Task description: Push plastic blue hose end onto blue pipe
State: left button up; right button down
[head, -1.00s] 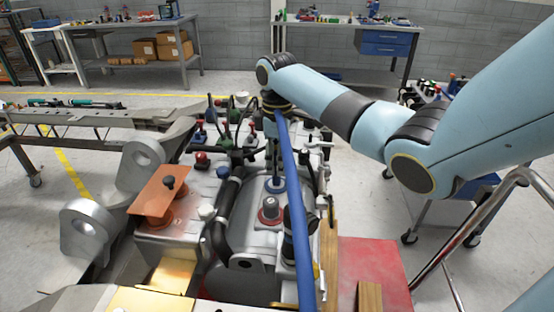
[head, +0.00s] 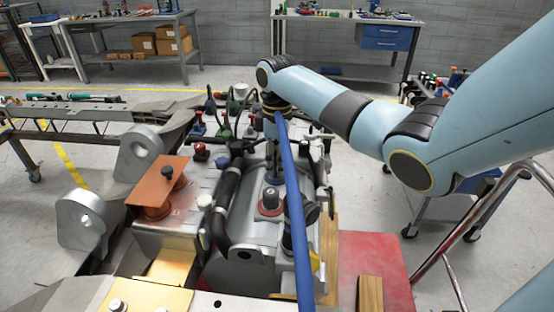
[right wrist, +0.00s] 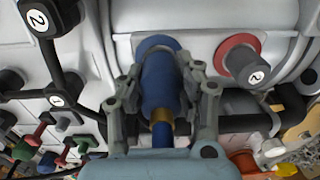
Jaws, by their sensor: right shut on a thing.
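My right gripper (right wrist: 160,82) is shut on the blue hose end (right wrist: 160,90), with a finger on either side of it. A brass-coloured band (right wrist: 160,120) sits behind the hose end. The hose end points at the blue ring (right wrist: 156,43) on the grey housing, very close to it. The blue pipe itself is hidden behind the hose end, so I cannot tell whether they touch. In the head view the blue hose (head: 297,205) runs from the wrist towards me, across the chassis. My left gripper is not in view.
A red-ringed port marked 2 (right wrist: 239,57) stands right of the blue ring. Black hoses and several small knobs crowd the left side. An orange plate (head: 158,188) and metal lugs (head: 84,219) lie left on the chassis. A red board (head: 375,260) is at right.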

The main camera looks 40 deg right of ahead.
jog(key=shift+f, duration=0.5)
jog(key=c, duration=0.8)
grip_release()
notch_tip(320, 180, up, 6)
jog(key=p, duration=0.7)
jog(key=shift+r, duration=0.1)
